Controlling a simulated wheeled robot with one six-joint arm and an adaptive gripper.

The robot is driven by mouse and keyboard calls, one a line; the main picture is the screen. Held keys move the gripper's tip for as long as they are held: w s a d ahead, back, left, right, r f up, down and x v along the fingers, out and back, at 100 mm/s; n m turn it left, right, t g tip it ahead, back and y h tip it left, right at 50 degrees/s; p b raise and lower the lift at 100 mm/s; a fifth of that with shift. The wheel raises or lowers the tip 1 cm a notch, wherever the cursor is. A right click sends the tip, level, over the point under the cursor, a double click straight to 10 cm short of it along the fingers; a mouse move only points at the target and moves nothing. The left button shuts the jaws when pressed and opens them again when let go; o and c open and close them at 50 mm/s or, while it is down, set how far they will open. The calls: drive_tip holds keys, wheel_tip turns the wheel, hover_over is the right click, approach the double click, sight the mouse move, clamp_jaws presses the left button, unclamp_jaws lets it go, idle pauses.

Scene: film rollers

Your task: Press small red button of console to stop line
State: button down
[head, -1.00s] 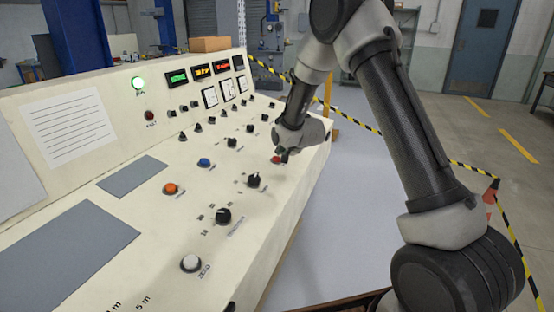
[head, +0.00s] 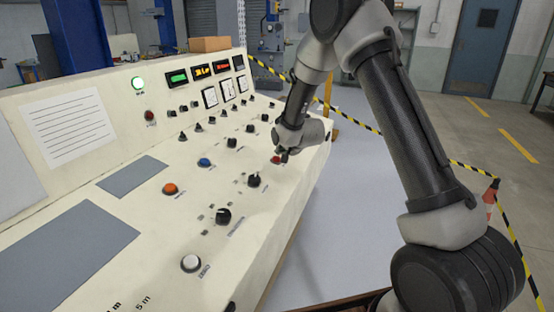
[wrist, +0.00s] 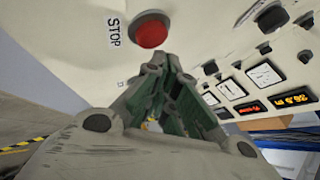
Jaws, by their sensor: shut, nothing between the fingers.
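The console (head: 75,180) is a cream sloped desk with an upright back panel on the left of the head view. Its small red button (head: 276,160) is near the right edge, partly hidden by my gripper. In the wrist view the red button (wrist: 151,30) is round, in a dark ring, beside a STOP label. My gripper (head: 284,155) is shut and empty, its fingertips close to the button. In the wrist view the shut fingertips (wrist: 158,58) are just below the button; I cannot tell whether they touch it.
An orange button (head: 170,188), a blue button (head: 204,162), a white button (head: 190,263) and black knobs (head: 223,215) are on the desk. Lit displays (head: 201,71) and dial gauges are on the back panel. Striped tape (head: 470,170) runs beyond the console.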

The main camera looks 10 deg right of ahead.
drive_tip(key=shift+f, duration=0.15)
drive_tip(key=shift+a+f, duration=0.1)
drive_tip(key=shift+f, duration=0.15)
drive_tip(key=shift+w+a+f, duration=0.1)
drive_tip(key=shift+f, duration=0.4)
idle(0.8)
drive_tip(key=shift+r, duration=0.15)
drive_tip(key=shift+d+r, duration=0.2)
drive_tip(key=shift+r, duration=0.55)
drive_tip(key=shift+s+d+r, duration=0.15)
drive_tip(key=shift+r, duration=0.65)
drive_tip(key=shift+s+d+r, duration=0.15)
drive_tip(key=shift+r, duration=0.7)
drive_tip(key=shift+s+d+r, duration=0.15)
drive_tip(key=shift+r, duration=0.65)
